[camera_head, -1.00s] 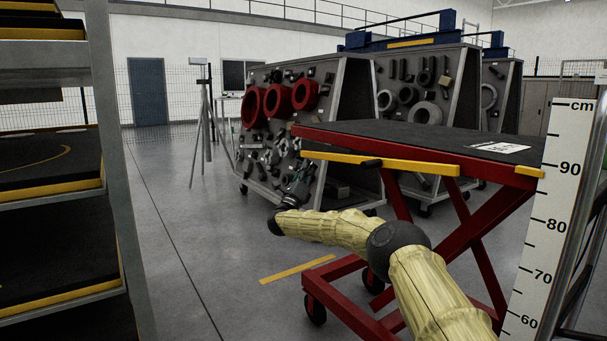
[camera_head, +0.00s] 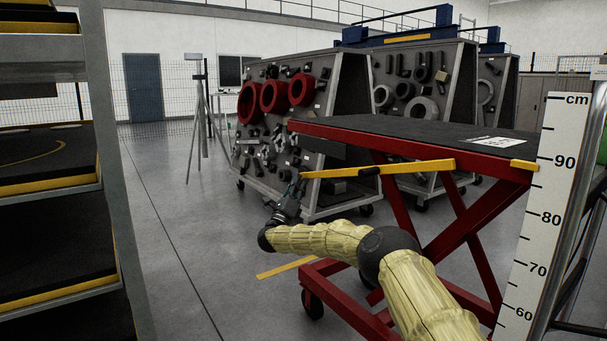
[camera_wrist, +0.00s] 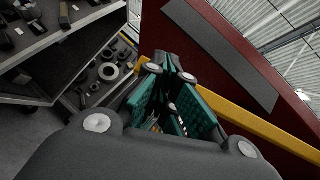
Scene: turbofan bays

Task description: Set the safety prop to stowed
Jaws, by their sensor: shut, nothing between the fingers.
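A yellow bar (camera_head: 415,167) with a dark grip runs along the side of the red lift table (camera_head: 470,153), just under its top. It may be the safety prop, but I cannot tell for sure. In the wrist view the yellow bar (camera_wrist: 246,118) slants down to the right, beside and partly behind my gripper. My gripper (camera_head: 297,188) is near the bar's left end in the head view; I cannot tell whether they touch. In the wrist view my gripper (camera_wrist: 172,68) shows teal finger pads, shut and empty.
Wheeled tool racks (camera_head: 345,110) with red rings stand behind the table. A grey shelf unit (camera_head: 118,170) is close at left. A centimetre scale (camera_head: 548,215) stands at right. Open floor (camera_head: 195,235) lies between the shelf and the table.

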